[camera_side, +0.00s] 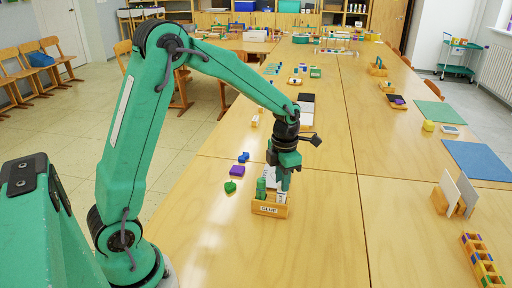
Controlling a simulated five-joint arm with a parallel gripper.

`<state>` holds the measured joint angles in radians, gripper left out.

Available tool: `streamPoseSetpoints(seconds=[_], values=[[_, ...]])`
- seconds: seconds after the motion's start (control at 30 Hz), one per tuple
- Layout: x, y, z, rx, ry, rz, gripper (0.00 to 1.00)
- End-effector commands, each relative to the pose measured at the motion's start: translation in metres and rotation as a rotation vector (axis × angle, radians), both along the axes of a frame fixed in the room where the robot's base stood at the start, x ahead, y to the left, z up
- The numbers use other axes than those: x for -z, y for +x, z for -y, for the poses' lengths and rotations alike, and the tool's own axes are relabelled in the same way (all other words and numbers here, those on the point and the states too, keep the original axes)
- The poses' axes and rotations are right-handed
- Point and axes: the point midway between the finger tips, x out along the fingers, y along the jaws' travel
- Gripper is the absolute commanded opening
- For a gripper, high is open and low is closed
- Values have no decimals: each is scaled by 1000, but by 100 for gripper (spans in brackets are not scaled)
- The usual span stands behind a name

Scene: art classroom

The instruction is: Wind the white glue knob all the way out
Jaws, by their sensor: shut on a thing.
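A small wooden box (258,208) with a printed label on its front stands on the near table. Green glue sticks (261,188) stand upright at its left side. A white glue stick (281,197) stands at its right side, under my gripper. My gripper (284,184) points down over the right part of the box, shut on the white glue stick. The knob and the contact are too small and too covered by the fingers to see clearly.
A green piece (230,187), a purple block (237,171) and blue pieces (243,157) lie left of the box. Upright panels (456,194) and a wooden rack (482,260) are at the right. The table right of the box is clear.

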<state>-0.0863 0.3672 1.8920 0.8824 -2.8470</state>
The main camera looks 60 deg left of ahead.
Motion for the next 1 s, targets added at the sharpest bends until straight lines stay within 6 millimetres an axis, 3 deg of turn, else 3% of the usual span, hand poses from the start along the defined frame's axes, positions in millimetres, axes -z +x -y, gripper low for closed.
streamPoseSetpoints(seconds=[1.0], values=[[0,0,0,757,0,0,14]])
